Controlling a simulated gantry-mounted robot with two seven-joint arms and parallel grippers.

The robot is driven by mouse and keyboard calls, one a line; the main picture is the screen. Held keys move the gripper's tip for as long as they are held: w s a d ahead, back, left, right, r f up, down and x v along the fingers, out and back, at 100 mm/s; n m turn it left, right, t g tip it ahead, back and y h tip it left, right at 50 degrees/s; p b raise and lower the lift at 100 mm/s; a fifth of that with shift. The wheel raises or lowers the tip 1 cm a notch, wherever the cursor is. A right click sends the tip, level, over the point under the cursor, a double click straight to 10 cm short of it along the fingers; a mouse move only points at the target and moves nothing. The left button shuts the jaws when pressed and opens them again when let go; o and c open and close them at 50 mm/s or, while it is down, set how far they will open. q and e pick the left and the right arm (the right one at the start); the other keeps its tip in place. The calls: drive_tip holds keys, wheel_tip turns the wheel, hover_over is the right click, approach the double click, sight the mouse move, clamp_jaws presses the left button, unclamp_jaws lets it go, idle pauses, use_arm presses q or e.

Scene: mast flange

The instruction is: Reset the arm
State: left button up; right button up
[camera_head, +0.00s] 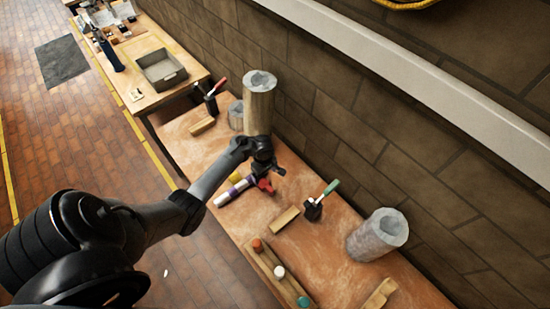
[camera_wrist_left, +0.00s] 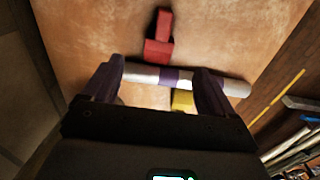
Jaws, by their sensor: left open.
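My left arm reaches in from the left in the head view, over the orange-brown table (camera_head: 315,255). My left gripper (camera_head: 264,166) is open above the middle of this table. The wrist view shows its two spread fingers (camera_wrist_left: 158,82) with a white and purple banded rod (camera_wrist_left: 175,77) running across behind them. The rod (camera_head: 232,191) also shows in the head view, just left of the gripper. I cannot tell whether the fingers touch it. A red piece (camera_head: 265,185) and a yellow piece (camera_head: 235,177) are close by. My right gripper is not in view.
A tall stone-like cylinder (camera_head: 258,108) stands behind the gripper, and another (camera_head: 378,236) stands to the right. A black holder with a green-handled tool (camera_head: 314,208), a wooden block (camera_head: 285,219) and a rack with coloured caps (camera_head: 277,275) occupy the table. The brick wall borders it.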

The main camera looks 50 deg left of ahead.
use_arm(q)
drive_tip(key=s+d+r+m+t, duration=0.1)
drive_tip(key=s+d+r+m, duration=0.7)
drive_tip(key=d+r+m, duration=0.2)
drive_tip(key=s+d+r+m+t, duration=0.2)
drive_tip(key=s+d+r+m, duration=0.7)
drive_tip(key=d, duration=0.4)
drive_tip(key=shift+d+r+m+t, duration=0.15)
drive_tip(key=shift+r+m+t, duration=0.15)
drive_tip(key=shift+r+m, duration=0.4)
drive_tip(key=shift+w+f, duration=0.1)
drive_tip(key=shift+w, duration=0.05)
